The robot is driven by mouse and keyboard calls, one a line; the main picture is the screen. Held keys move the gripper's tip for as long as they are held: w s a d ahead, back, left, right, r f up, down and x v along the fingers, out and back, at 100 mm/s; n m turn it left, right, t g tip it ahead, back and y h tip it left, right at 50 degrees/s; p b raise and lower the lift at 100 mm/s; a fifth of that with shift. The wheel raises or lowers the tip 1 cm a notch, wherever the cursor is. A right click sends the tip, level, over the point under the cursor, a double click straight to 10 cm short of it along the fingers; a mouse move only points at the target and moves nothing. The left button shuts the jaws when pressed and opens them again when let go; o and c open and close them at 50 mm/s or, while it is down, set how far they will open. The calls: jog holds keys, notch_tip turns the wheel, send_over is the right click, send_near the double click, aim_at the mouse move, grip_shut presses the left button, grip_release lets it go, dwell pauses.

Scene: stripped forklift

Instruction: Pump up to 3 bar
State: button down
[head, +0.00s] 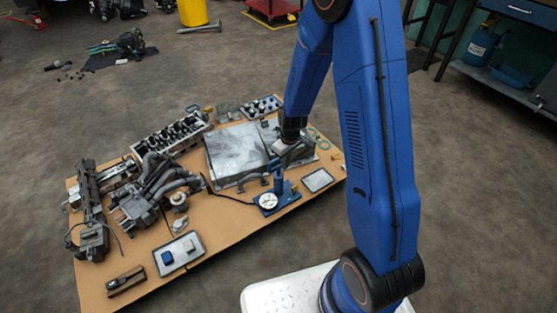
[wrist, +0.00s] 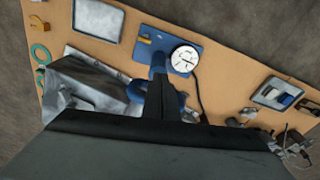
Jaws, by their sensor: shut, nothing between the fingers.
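The blue hand pump (head: 278,183) stands on a blue base plate at the front of the cardboard mat. Its round white gauge (head: 268,201) also shows in the wrist view (wrist: 184,58), but the needle's value is too small to read. A black hose runs from the pump to the left. My gripper (head: 278,162) is shut and empty, just above the pump's top. In the wrist view its dark fingers (wrist: 162,88) cover part of the pump's blue upper part (wrist: 158,64). I cannot tell whether they touch it.
A grey metal housing (head: 236,148) lies just behind the pump. Engine parts (head: 155,185) crowd the mat's left side.

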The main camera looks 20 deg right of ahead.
notch_tip(320, 180, up, 17)
jog(key=s, duration=0.1)
jog(key=shift+s+d+r, duration=0.15)
jog(key=shift+s+d, duration=0.1)
jog(key=shift+d, duration=0.15)
dwell(0.5)
dwell(1.8)
jog(key=w+a+f, duration=0.2)
jog(key=w+f, duration=0.1)
jog(key=f, duration=0.4)
jog(key=shift+w+f, duration=0.25)
jog(key=shift+w, duration=0.05)
